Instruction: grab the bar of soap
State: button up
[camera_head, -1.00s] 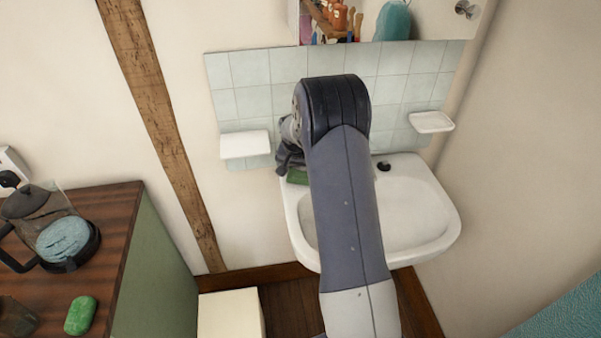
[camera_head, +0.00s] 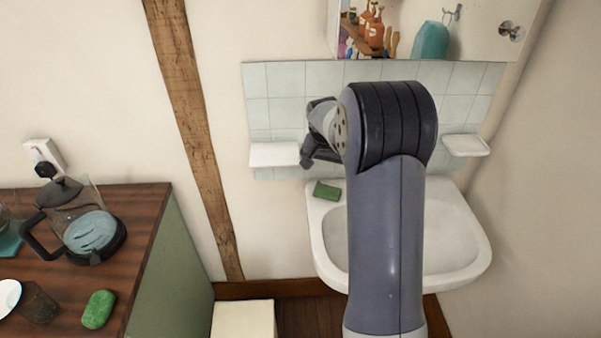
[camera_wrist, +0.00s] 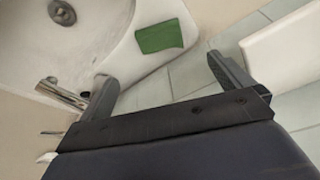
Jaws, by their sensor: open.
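A flat dark green rectangular block (camera_head: 327,191), which may be the bar of soap, lies on the back left corner of the white sink (camera_head: 330,258). It also shows in the wrist view (camera_wrist: 160,36), just beyond and between my open fingers. My gripper (camera_head: 309,163) is empty, above and slightly left of the block, and apart from it. It also shows in the wrist view (camera_wrist: 159,70). A second, rounded bright green bar (camera_head: 98,309), which looks like soap, lies on the wooden counter at the lower left, far from my gripper.
A white wall shelf (camera_head: 273,154) is close to the left of my gripper. The tap (camera_wrist: 62,92) stands on the sink's rim. A soap dish (camera_head: 466,145) hangs at the right. A coffee pot (camera_head: 92,232) stands on the counter (camera_head: 138,208). An open cabinet hangs above.

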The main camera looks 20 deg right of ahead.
aim_at(96, 314)
jog(key=k+j+u, duration=0.1)
jog(key=k+u, duration=0.2)
jog(key=k, duration=0.2)
jog(key=i+u, duration=0.15)
jog(key=u, duration=0.35)
jog(key=i+l+u, duration=0.15)
jog(key=u, duration=0.3)
jog(key=i+l+u, duration=0.1)
jog(key=u, duration=0.4)
jog(key=l, duration=0.1)
